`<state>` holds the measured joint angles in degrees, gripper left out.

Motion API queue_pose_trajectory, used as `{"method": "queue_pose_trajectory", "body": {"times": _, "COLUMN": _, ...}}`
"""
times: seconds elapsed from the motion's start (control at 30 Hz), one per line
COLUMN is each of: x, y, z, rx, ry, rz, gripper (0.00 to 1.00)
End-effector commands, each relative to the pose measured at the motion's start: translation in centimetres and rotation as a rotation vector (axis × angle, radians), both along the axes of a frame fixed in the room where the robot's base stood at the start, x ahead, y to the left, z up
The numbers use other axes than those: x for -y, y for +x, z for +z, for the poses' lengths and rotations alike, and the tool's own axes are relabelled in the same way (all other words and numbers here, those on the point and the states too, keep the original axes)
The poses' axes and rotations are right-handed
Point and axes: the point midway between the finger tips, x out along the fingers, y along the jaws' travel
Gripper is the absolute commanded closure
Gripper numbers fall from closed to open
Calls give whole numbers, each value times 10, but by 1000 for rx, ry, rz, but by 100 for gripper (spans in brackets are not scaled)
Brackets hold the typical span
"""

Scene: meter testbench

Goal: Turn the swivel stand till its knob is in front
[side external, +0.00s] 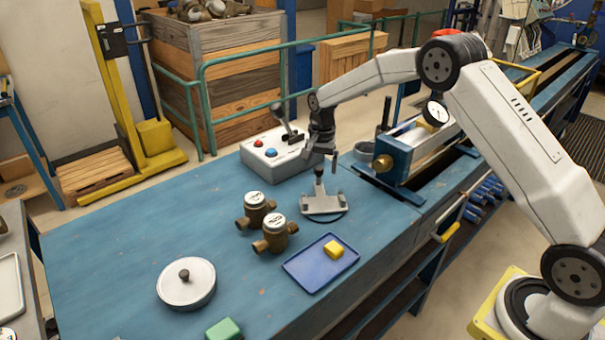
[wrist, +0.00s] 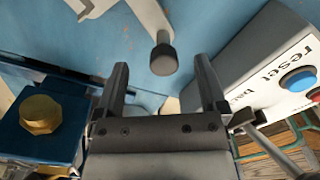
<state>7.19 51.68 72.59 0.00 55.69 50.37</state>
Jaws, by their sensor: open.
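The swivel stand (side external: 323,205) is a grey plate on a dark round base, on the blue bench in the side view. A dark knob (side external: 319,171) stands above its far side, just below my gripper (side external: 321,152). In the wrist view the black knob (wrist: 163,60) sits at the end of a grey bar (wrist: 148,15), between and slightly beyond the tips of my gripper (wrist: 162,75). My fingers are open, one on each side of the knob, with gaps showing. Whether they are low enough to surround it is unclear.
A grey box (side external: 275,157) with red and blue buttons and a lever stands close left of my gripper. A blue fixture with a brass nut (side external: 382,162) is close right. Brass meters (side external: 275,233), a blue tray (side external: 295,270) and a round lid (side external: 187,285) lie nearer the camera.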

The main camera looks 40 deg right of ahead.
Motion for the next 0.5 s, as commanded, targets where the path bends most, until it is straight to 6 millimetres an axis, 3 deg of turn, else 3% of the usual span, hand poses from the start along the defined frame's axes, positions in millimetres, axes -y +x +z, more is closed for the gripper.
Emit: {"method": "queue_pose_trajectory", "body": {"times": 0.5, "x": 8, "y": -8, "z": 0, "rx": -1, "ry": 0, "rz": 0, "gripper": 9}}
